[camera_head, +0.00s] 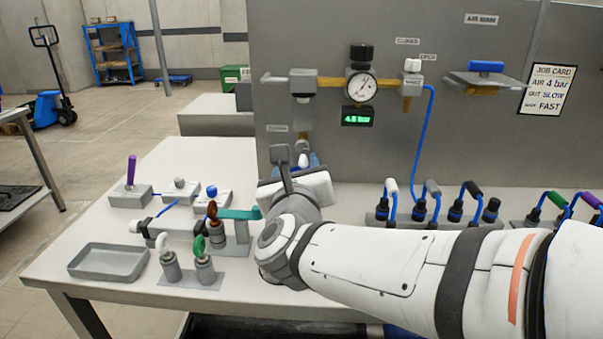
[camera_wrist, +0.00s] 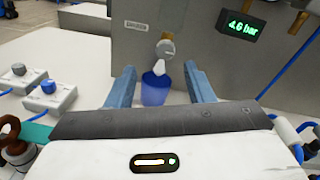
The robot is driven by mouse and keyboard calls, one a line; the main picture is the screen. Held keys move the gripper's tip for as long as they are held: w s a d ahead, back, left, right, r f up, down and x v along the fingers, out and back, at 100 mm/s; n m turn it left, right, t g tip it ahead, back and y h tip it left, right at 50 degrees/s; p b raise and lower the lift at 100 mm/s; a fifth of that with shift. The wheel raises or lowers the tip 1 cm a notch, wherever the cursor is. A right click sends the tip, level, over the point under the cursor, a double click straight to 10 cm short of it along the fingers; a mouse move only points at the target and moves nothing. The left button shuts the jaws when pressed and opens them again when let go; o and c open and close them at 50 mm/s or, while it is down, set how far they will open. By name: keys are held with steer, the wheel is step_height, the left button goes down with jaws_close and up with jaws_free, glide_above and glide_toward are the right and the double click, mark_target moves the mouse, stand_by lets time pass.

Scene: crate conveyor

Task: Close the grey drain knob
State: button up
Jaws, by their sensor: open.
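The grey drain knob (camera_wrist: 167,47) is on the grey panel in the wrist view, with a white tapered piece (camera_wrist: 160,67) below it. In the head view the knob (camera_head: 302,147) is partly hidden by my gripper. My gripper (camera_wrist: 159,68) is open, with its two blue fingers pointing at the panel. In the wrist view the fingers lie left and right of the white piece, with nothing gripped. I cannot tell how far their tips are from the knob. A translucent blue cup (camera_wrist: 155,90) stands below the knob, between the fingers in the picture.
A gauge (camera_head: 361,87) and a green display (camera_head: 358,116) reading about 4.6 bar are above right. A blue hose (camera_head: 425,130) hangs on the panel. Coloured fittings (camera_head: 205,268) and a grey tray (camera_head: 108,262) are at the left of the table; hose connectors (camera_head: 420,208) stand right.

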mark_target(302, 149)
steer(key=w, duration=0.2)
steer(key=w+m, duration=0.1)
steer(key=w, duration=0.2)
steer(key=w+m+h, duration=0.1)
steer(key=w, duration=0.1)
steer(key=shift+w+d+f+b, duration=0.2)
steer(key=shift+w+d+b, duration=0.1)
steer(key=shift+b, duration=0.1)
steer(key=shift+c, duration=0.6)
steer(key=c, duration=0.9)
